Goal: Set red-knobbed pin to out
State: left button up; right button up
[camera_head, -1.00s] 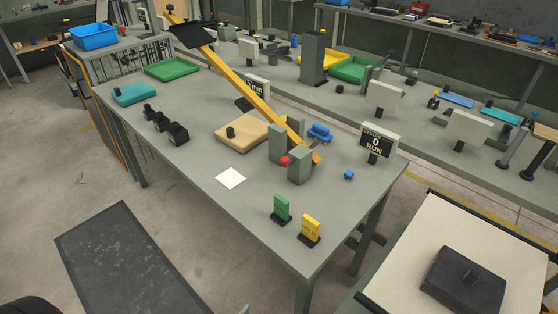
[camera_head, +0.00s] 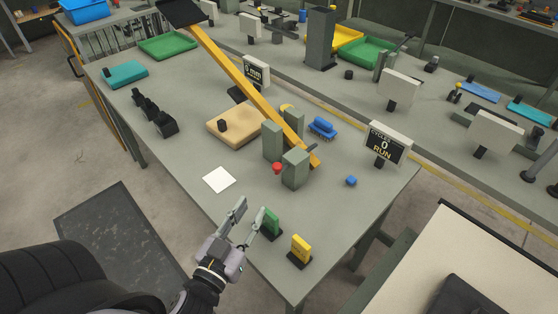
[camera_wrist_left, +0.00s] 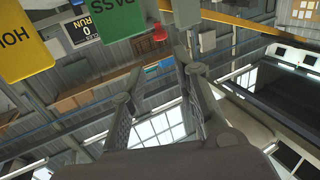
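The red-knobbed pin (camera_head: 277,168) shows as a red ball at the left side of the front grey block (camera_head: 295,169), beside a taller grey post (camera_head: 271,141). A yellow bar (camera_head: 252,90) slopes down to these blocks. How far the pin sits in is unclear. The red knob also shows in the left wrist view (camera_wrist_left: 159,33), beyond the fingers. My left gripper (camera_head: 250,208) is open and empty, its fingers apart, nearer the table's front than the knob and close to the green tag (camera_head: 272,223). My right gripper is not in view.
A yellow tag (camera_head: 300,250) stands near the green one at the table's front. A white card (camera_head: 219,180) lies left of the blocks. A small blue cube (camera_head: 351,181) and the "CYCLES 0 RUN" sign (camera_head: 387,142) are to the right. Bare tabletop surrounds the knob's left side.

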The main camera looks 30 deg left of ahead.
aim_at(275, 169)
pick_arm(q)
jog(key=w+p, duration=0.1)
jog(key=w, duration=0.6)
jog(key=w+p, duration=0.1)
jog(key=w, duration=0.3)
jog(key=shift+a+r+p, duration=0.15)
jog(key=shift+a+p, duration=0.2)
jog(key=w, duration=0.3)
jog(key=shift+w+a, duration=0.1)
jog(key=shift+w, duration=0.25)
jog(key=shift+w+f+p, duration=0.2)
jog(key=shift+w+p, duration=0.1)
jog(key=shift+w, duration=0.05)
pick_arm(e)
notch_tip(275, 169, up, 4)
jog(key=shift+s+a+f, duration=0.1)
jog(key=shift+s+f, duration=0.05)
pick_arm(q)
grip_shut()
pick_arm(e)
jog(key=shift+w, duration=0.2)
